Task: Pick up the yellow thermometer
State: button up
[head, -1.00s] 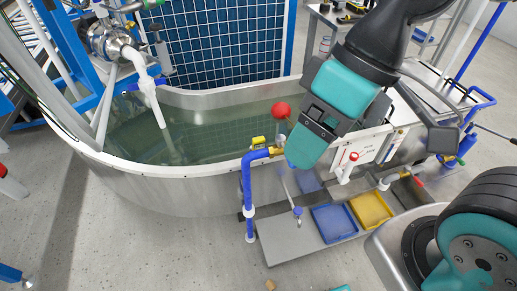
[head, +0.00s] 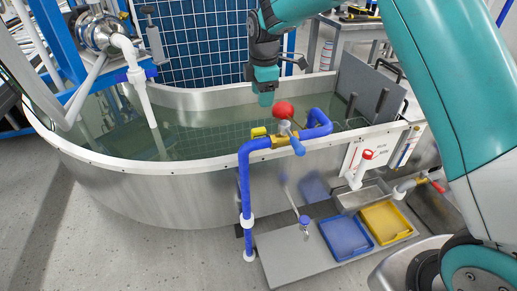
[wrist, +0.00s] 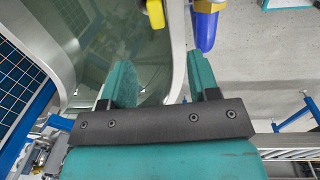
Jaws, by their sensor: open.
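A small yellow object (head: 258,132), which looks like the yellow thermometer, sits at the tank's near rim beside the blue pipe. In the wrist view its yellow body (wrist: 155,13) shows at the top edge, cut off by the frame, beyond the fingertips. My gripper (head: 266,98) is above the tank, a little higher in the head picture than the yellow object. In the wrist view my gripper (wrist: 162,80) has its two teal fingers apart with nothing between them. The thermometer's lower part cannot be made out.
The water tank (head: 150,185) has a pale rim. A blue tray (head: 345,238) and a yellow tray (head: 386,222) lie on a low shelf at the right. The floor at left is clear.

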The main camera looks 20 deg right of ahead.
aim_at(259, 136)
jog(key=f, duration=0.3)
jog(key=f+b, duration=0.1)
jog(key=f, duration=0.3)
jog(key=w+f, duration=0.1)
jog(key=f, duration=0.3)
jog(key=shift+f, duration=0.1)
jog(key=f, duration=0.2)
jog(key=w+f+b, duration=0.1)
jog(key=f, duration=0.2)
jog(key=shift+w+a+f, duration=0.1)
jog(key=shift+a+f, duration=0.05)
jog(key=shift+f, duration=0.15)
grip_shut()
jog(key=shift+r, duration=0.1)
